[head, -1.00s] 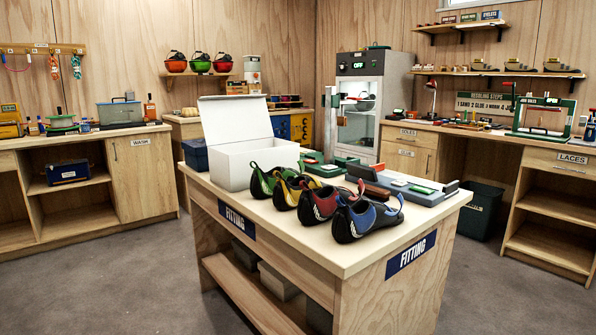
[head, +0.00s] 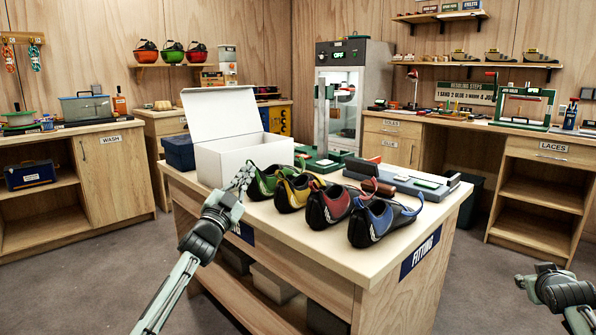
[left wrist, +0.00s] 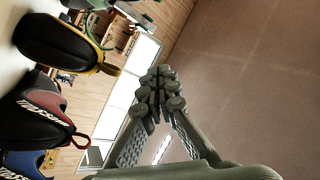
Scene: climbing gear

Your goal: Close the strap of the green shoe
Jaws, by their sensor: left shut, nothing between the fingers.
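The green shoe (head: 263,183) stands at the left end of a row of shoes on the fitting table, beside the white box. Its strap is too small to make out. My left gripper (head: 241,178) is just left of the green shoe in the head view, overlapping its edge; I cannot tell if they touch. In the left wrist view the left gripper (left wrist: 160,88) is shut and empty, its fingertips together, and part of the green shoe (left wrist: 97,4) shows at the top edge. My right arm's end is at the lower right; its fingers cannot be made out.
The yellow shoe (head: 293,194), red shoe (head: 329,206) and blue shoe (head: 372,224) stand close beside the green one. The open white box (head: 240,160) is behind. Green-and-grey trays (head: 405,180) lie at the back right. A front strip of the fitting table (head: 300,238) is bare.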

